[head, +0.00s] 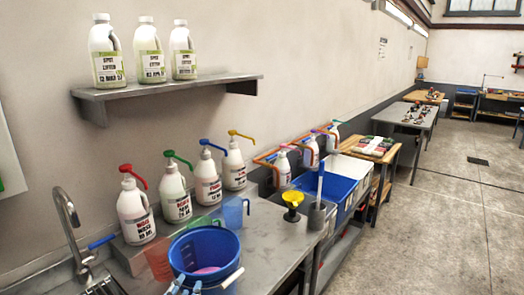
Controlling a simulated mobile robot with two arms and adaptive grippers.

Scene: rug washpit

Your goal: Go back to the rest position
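Part of what looks like my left gripper (185,286) shows at the bottom edge, with light-blue tips in front of a blue bucket (205,252). The picture edge cuts it off, so I cannot tell whether it is open or shut. I see nothing held in it. The bucket stands on the metal counter (268,238) with something pinkish inside and a white handle grip at its front right. My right gripper is not in view.
Several pump bottles (137,215) line the counter along the wall. A metal tap (68,215) is at left, and clear jugs (232,213) stand behind the bucket.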

